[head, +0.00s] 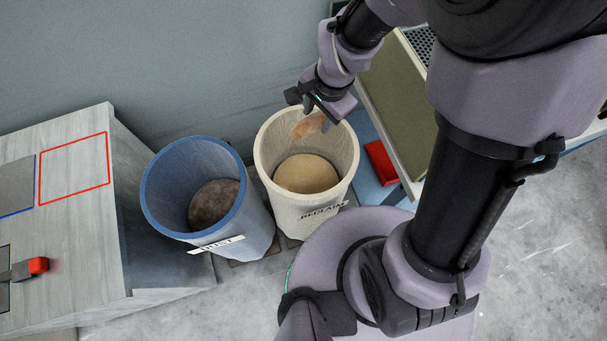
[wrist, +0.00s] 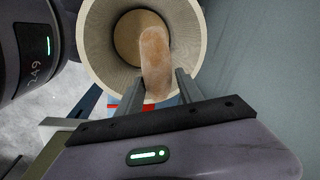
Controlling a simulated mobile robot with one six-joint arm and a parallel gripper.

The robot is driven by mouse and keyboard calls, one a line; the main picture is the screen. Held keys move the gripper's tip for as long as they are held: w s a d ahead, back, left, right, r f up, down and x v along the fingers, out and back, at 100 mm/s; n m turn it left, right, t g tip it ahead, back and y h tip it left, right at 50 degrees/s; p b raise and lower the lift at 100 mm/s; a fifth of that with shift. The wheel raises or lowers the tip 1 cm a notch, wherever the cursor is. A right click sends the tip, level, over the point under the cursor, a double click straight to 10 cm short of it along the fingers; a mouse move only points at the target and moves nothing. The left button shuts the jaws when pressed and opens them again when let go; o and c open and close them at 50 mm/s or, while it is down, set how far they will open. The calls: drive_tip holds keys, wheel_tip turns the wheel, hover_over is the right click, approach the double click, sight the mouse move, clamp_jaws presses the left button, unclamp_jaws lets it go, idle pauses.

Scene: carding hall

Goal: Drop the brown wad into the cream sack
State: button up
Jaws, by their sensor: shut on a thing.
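My gripper (head: 313,108) is shut on the brown wad (head: 308,126), a long, rounded, pinkish-brown lump. The wad hangs over the mouth of the cream sack (head: 338,196), a round, open-topped holder with a dark label that seems to read RECLAIM. In the wrist view the wad (wrist: 155,62) sits between the two fingers (wrist: 158,90), with its far end in front of the opening of the cream sack (wrist: 95,55). A tan, rounded mass (head: 306,174) lies inside the sack.
A blue sack (head: 157,212) labelled DUST stands close to the left, with a dark brown mass (head: 213,204) inside. A grey cabinet (head: 80,235) with a red knob (head: 38,265) is further left. A red block (head: 381,163) lies right of the cream sack. A wall is behind.

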wheel_tip(320, 180, down, 4)
drive_tip(key=b, duration=0.2)
drive_tip(key=shift+b, duration=0.3)
drive_tip(key=shift+r, duration=0.15)
drive_tip(key=o, duration=1.5)
drive_tip(key=shift+c, duration=0.2)
wheel_tip(320, 180, up, 17)
drive_tip(key=s+d+p, duration=0.2)
drive_tip(key=p, duration=0.6)
drive_tip(key=shift+r, duration=0.15)
